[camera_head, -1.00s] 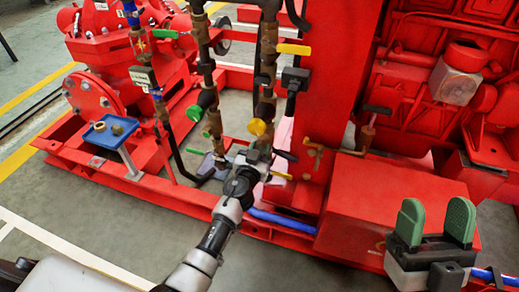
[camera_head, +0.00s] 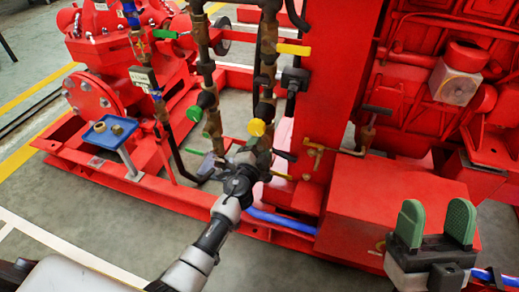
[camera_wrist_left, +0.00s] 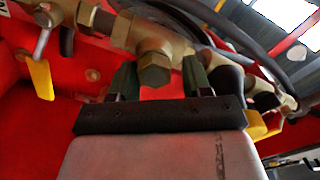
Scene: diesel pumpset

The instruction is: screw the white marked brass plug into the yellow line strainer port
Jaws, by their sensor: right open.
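The yellow-marked line strainer (camera_head: 257,127) stands on the right of two brass pipe lines in the head view. My left gripper (camera_head: 252,158) is at the low pipework below it, mostly hidden by its own wrist. In the left wrist view, a brass hex piece (camera_wrist_left: 154,72) sits beneath a brass fitting, between the left gripper's green fingers (camera_wrist_left: 159,80). My right gripper (camera_head: 436,225) is open and empty at the lower right.
A blue tray (camera_head: 97,139) at left holds small brass pieces (camera_head: 118,129). A green-marked strainer (camera_head: 207,99) is on the left pipe line. Yellow-handled valves (camera_head: 293,49) and a red base rail (camera_head: 150,188) surround the arm. Floor at the lower left is clear.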

